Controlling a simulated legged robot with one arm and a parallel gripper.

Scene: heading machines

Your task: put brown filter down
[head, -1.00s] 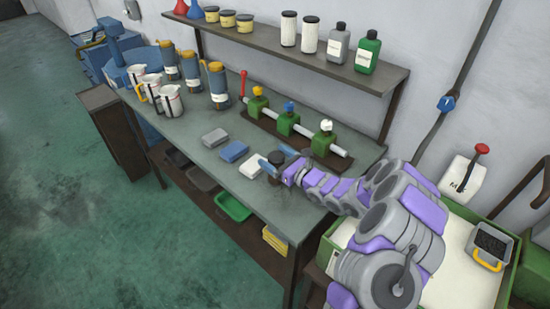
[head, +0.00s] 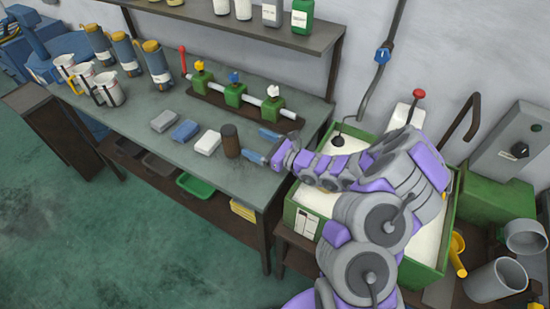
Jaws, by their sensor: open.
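The brown filter (head: 231,140), a dark cylinder, stands upright on the grey table (head: 190,160) near its right end, just right of the white block. My gripper (head: 261,145) is to the right of the filter, with its two blue-grey fingers spread apart and pointing towards it. Nothing shows between the fingers. Whether the near fingertip still touches the filter's side is hard to tell.
A grey block (head: 164,121), a blue block (head: 185,131) and a white block (head: 208,143) lie in a row left of the filter. Behind is a rail with green valves (head: 235,94). A green sand-filled box (head: 301,220) stands right of the table.

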